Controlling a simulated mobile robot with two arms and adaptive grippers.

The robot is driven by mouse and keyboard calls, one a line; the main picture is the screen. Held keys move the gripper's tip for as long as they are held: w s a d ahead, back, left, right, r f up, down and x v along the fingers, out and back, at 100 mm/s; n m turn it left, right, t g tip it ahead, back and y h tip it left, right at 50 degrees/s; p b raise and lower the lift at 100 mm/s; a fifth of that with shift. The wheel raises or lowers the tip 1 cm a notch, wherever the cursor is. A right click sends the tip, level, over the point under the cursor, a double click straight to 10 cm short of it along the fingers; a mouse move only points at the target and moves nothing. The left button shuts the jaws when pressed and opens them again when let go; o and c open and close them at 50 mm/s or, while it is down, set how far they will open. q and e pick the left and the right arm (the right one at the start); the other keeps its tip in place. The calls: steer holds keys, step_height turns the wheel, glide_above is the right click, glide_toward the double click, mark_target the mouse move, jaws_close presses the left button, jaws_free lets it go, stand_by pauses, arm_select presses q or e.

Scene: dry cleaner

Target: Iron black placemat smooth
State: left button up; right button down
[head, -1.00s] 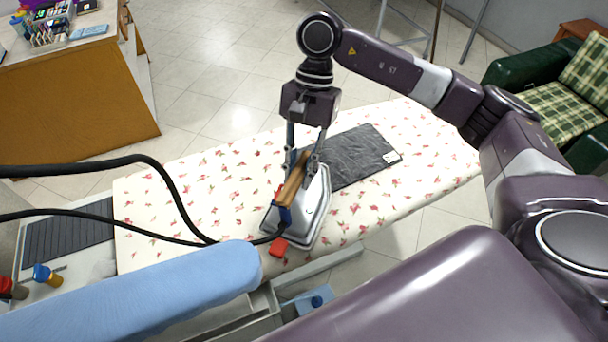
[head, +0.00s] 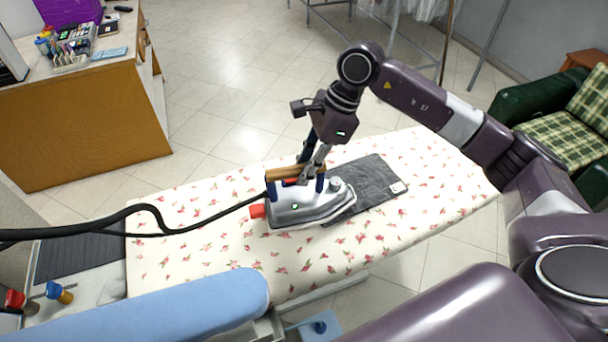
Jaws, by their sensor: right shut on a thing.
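The black placemat (head: 376,186) lies on the flowered ironing board (head: 200,219), with a small white label at its right end. Its surface looks creased. The silver iron (head: 295,207) has a wooden handle (head: 284,173) and a black hose running off to the left. My right gripper (head: 304,177) is shut on the handle. The iron's nose points right and overlaps the left end of the placemat, hiding that part. I cannot tell whether its sole touches the cloth. My left gripper is not in view.
A blue padded sleeve board (head: 170,308) stands along the near left side. A dark ribbed rest pad (head: 78,250) lies at the board's left end. A wooden counter (head: 80,130) is at the back left and a green armchair (head: 548,125) at the right.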

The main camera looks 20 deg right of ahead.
steer(key=w+d+r+m+t+h+p, duration=0.2)
steer(key=w+d+r+m+t, duration=0.1)
steer(key=w+m, duration=0.4)
steer(key=shift+d+r+m+p, duration=0.45)
steer(key=shift+d+m, duration=0.75)
steer(key=shift+m, duration=0.6)
steer(key=shift+w, duration=0.15)
steer(key=shift+f, duration=0.1)
steer(key=shift+f+b, duration=1.55)
steer(key=shift+f, duration=1.3)
steer(key=shift+f+b, duration=0.95)
steer(key=shift+f, duration=0.05)
steer(key=shift+d, duration=0.15)
